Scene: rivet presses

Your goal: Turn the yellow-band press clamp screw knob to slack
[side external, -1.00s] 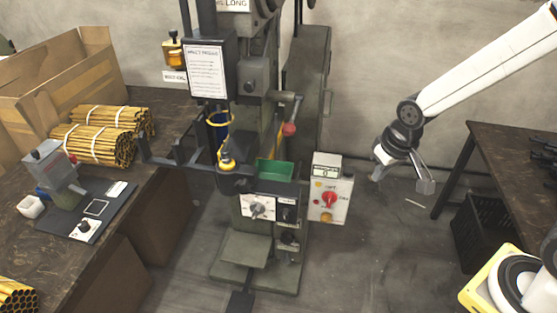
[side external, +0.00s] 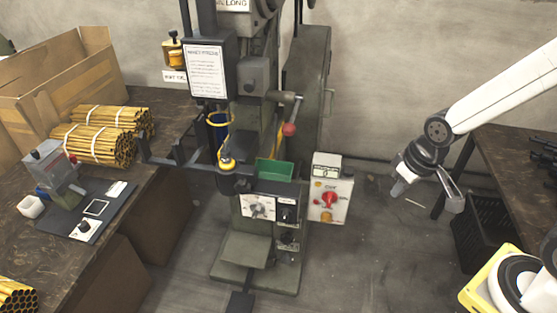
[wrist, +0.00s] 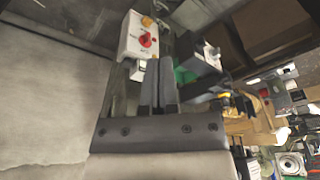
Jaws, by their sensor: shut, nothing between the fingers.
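The tall grey-green press (side external: 262,140) stands mid-picture in the side external view, with a yellow ring (side external: 219,118) around a blue cylinder. Low on its front is a dial knob on a white plate (side external: 258,207); its setting is too small to read. A dark knob on a pale plate also shows in the wrist view (wrist: 212,54). I cannot tell for certain which knob is the clamp screw. My gripper (side external: 398,189) hangs in free air right of the press, touching nothing. In the wrist view my fingers (wrist: 158,64) are together and empty.
A white control box (side external: 329,196) with a red switch is on the press's right side, below a red-tipped lever (side external: 290,129). A green tray (side external: 274,172) sits on the press. The left bench holds a small press (side external: 55,168) and bundled tubes (side external: 98,140). A dark table (side external: 515,150) stands right.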

